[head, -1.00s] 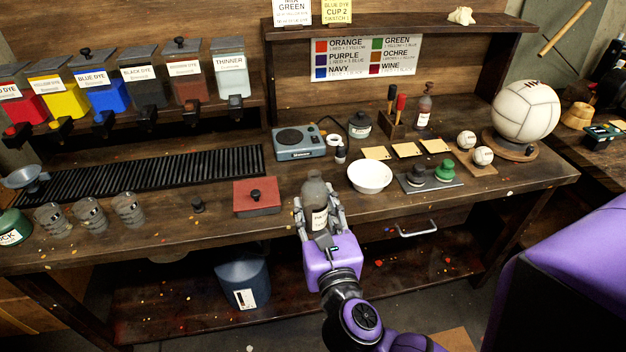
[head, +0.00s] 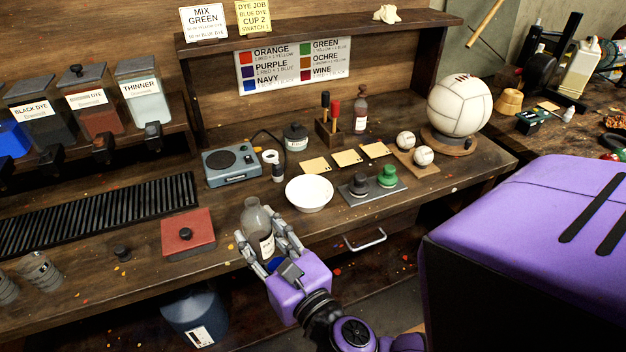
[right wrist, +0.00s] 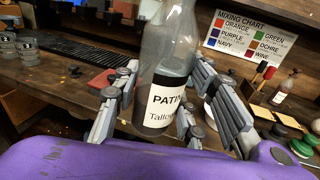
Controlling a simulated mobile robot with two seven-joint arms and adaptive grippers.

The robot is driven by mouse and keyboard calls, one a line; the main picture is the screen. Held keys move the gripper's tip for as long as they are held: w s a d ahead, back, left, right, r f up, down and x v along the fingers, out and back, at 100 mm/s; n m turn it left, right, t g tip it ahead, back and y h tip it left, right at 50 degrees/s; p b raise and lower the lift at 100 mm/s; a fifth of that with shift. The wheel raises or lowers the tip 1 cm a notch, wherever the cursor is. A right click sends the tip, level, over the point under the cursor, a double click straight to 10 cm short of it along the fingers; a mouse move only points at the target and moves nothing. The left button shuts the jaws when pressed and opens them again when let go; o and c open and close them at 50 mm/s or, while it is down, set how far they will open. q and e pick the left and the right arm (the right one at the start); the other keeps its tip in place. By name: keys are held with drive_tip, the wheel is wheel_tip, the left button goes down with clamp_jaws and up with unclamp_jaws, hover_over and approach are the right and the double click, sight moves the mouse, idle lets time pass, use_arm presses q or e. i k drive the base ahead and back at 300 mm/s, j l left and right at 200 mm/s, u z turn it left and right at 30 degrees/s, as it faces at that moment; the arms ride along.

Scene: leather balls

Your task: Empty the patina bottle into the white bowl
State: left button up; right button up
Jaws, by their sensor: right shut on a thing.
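The patina bottle (head: 252,218) is clear glass with a dark lower part and a white label. It stands nearly upright near the bench's front edge; I cannot tell whether its base touches the wood. My right gripper (head: 258,236) is shut around its body. In the right wrist view the bottle (right wrist: 165,95) sits between the fingers of the gripper (right wrist: 165,85), its label reading "PATIN", its mouth out of frame. The white bowl (head: 309,190) stands on the bench, right of and behind the bottle, apart from it; no contents show. My left gripper is not in view.
A red box (head: 187,236) lies left of the bottle and a small dark knob (head: 121,252) beyond it. A scale (head: 231,164) stands behind. Right of the bowl is a tray (head: 372,195) with dark and green stampers. Bare wood separates bottle and bowl.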

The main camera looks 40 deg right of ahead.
sight(309, 194)
drive_tip(key=i+l, duration=0.15)
drive_tip(key=l, duration=0.25)
drive_tip(key=i+l, duration=0.2)
drive_tip(key=l, duration=0.2)
drive_tip(key=i+l, duration=0.15)
drive_tip(key=l, duration=0.25)
drive_tip(key=i+l+u, duration=0.1)
drive_tip(key=l, duration=0.3)
drive_tip(key=i+j, duration=0.05)
drive_tip(key=i, duration=0.05)
